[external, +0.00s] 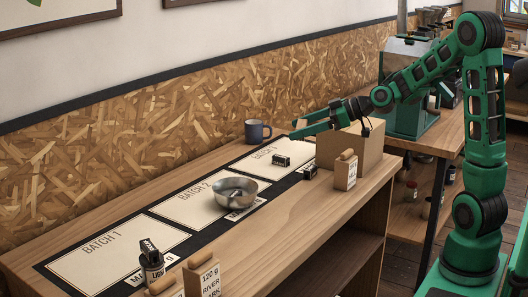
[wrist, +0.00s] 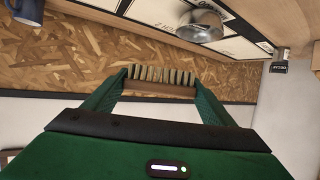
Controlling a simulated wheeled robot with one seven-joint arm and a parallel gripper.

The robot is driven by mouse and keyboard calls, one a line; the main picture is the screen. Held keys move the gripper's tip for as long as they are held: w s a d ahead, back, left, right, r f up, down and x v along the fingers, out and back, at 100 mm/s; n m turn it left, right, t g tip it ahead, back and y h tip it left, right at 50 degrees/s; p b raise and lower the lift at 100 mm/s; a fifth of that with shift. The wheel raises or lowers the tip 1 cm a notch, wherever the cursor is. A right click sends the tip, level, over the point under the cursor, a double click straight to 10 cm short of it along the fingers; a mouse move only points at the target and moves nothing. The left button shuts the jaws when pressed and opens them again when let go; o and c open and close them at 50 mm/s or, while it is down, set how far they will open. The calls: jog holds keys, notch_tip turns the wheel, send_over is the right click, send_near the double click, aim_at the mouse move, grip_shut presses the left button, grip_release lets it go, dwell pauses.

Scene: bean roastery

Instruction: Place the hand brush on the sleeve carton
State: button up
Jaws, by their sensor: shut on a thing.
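My gripper (external: 300,133) is above the far right part of the counter, near the cardboard box I take to be the sleeve carton (external: 366,150). In the wrist view its two green fingers are shut on the hand brush (wrist: 160,90), one finger at each end. The brush has a wooden body and a row of pale bristles pointing to the top of the picture. In the external view the brush is too small to make out. The carton stands at the right end of the counter, partly behind my gripper and wrist; it is not recognisable in the wrist view.
A metal bowl (external: 236,193) sits by the Batch 2 sheet. A dark blue mug (external: 256,132) stands near the wall. A wood-topped labelled block (external: 345,171) stands before the carton. The Batch 1 sheet (external: 115,257) looks mostly clear.

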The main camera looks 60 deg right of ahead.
jog(key=s+d+r+m+t+h, duration=0.1)
jog(key=s+d+r+m+h, duration=0.15)
jog(key=d, duration=0.65)
jog(key=s+d+r+m+t+h, duration=0.1)
jog(key=d+r+m+h, duration=0.25)
jog(key=d, duration=0.65)
jog(key=shift+n+g, duration=0.3)
jog(key=d+f, duration=0.1)
jog(key=d, duration=0.2)
jog(key=d+f, duration=0.2)
jog(key=d, duration=0.2)
jog(key=w+d+f, duration=0.1)
jog(key=d+f, duration=0.1)
jog(key=d, duration=0.2)
jog(key=shift+f, duration=0.2)
jog(key=shift+w+d+f, duration=0.1)
jog(key=shift+d+f, duration=0.15)
jog(key=shift+d, duration=0.2)
notch_tip(320, 180, down, 4)
jog(key=shift+f, duration=0.1)
jog(key=o, duration=1)
